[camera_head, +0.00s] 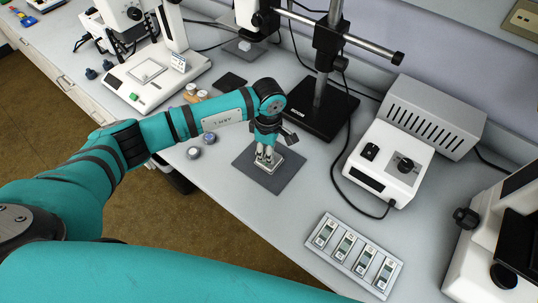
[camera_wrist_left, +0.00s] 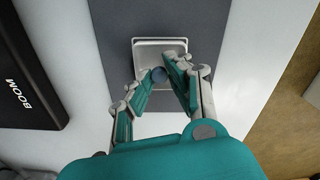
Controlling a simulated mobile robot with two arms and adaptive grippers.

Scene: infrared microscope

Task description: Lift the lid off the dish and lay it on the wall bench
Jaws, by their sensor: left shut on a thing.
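A small square pale dish (camera_head: 277,166) sits on a dark grey mat (camera_head: 290,178) on the wall bench. In the left wrist view the dish's light rim (camera_wrist_left: 160,41) shows around the lid (camera_wrist_left: 148,58), which has a round blue-grey knob (camera_wrist_left: 158,74). My left gripper (camera_head: 266,157) points down over the dish, with its fingers shut on the knob. The fingers cover part of the lid, and I cannot tell whether it is still touching the dish. My right gripper is not in view.
A black stand base (camera_head: 313,108) with a post is behind the mat, and a white control box (camera_head: 388,160) is right of it. A slide tray (camera_head: 353,256) lies at front right. Small round pots (camera_head: 194,152) stand left of the mat. Bare wall bench (camera_head: 233,203) lies in front.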

